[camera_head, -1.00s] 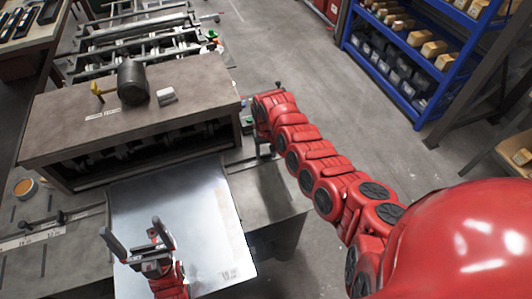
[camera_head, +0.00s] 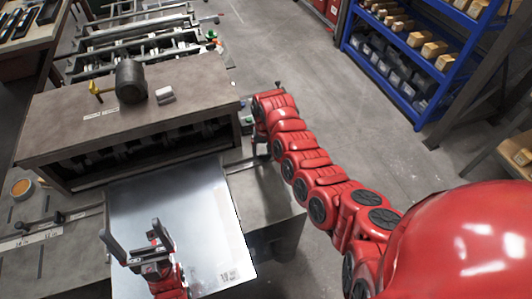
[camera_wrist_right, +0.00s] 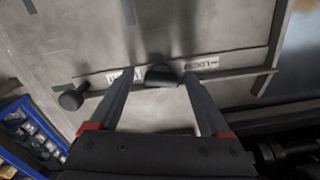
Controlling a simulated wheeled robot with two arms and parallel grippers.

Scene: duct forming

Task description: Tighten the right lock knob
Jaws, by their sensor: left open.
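The right lock knob (camera_wrist_right: 161,76) is a dark rounded knob beside a "LOCK" label in the right wrist view. My right gripper (camera_wrist_right: 158,77) is open, with one finger on each side of the knob and a visible gap to each. In the head view my right gripper (camera_head: 262,146) is at the right end of the machine, small and partly hidden by my arm; the knob cannot be made out there. My left gripper (camera_head: 137,238) is open and empty above the shiny metal sheet (camera_head: 200,210).
A second dark knob (camera_wrist_right: 72,99) stands to the left in the right wrist view. The brown machine cover (camera_head: 60,130) carries a black mallet (camera_head: 131,82) and a small pale block (camera_head: 165,95). A blue shelf (camera_head: 408,105) with bins stands at right across open floor.

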